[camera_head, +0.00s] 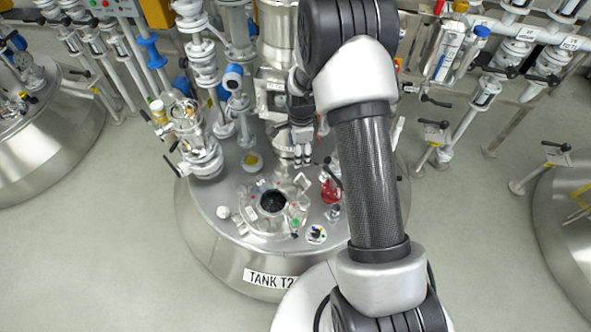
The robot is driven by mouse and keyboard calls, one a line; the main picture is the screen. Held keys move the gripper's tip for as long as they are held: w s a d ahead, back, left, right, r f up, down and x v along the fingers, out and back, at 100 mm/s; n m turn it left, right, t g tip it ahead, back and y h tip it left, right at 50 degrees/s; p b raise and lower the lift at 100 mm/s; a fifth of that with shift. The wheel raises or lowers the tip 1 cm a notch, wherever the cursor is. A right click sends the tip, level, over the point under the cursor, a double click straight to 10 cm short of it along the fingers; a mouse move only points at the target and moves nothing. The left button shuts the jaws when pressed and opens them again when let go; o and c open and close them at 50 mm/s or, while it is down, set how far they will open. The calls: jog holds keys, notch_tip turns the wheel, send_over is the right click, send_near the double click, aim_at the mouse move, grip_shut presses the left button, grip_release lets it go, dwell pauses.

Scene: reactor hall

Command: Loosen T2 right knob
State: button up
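Tank T2 (235,245), a steel vessel with the label "TANK T2" on its front, stands in the middle. On its lid is a round port with a dark opening (272,202), with several small metal clamps or knobs around its rim. I cannot tell for sure which of them is the right knob; one metal fitting (302,182) sits at the port's upper right. My gripper (301,158) is small in view, behind the port and above the lid. Its fingers blend with the metal fittings there, so I cannot tell whether they are apart or touch anything.
A red fitting (331,190) stands right of the port, partly beside my arm. Pipes and valves (200,140) rise at the lid's left. A yellow-topped cap (252,160) lies behind the port. My arm covers the lid's right side. Other tanks (45,145) stand at both sides.

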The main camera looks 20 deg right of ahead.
aim_at(304, 201)
jog(key=f+m+b, duration=0.1)
jog(key=f, duration=0.9)
jog(key=s+d+f+m+b, duration=0.1)
jog(key=f+m+b, duration=0.1)
jog(key=f, duration=0.8)
jog(key=f+m+b, duration=0.1)
jog(key=f, duration=1)
jog(key=shift+s+d+m+g, duration=0.25)
jog(key=shift+d+m+g, duration=0.05)
jog(key=shift+d+g, duration=0.1)
jog(key=shift+c, duration=0.4)
jog(key=c, duration=1)
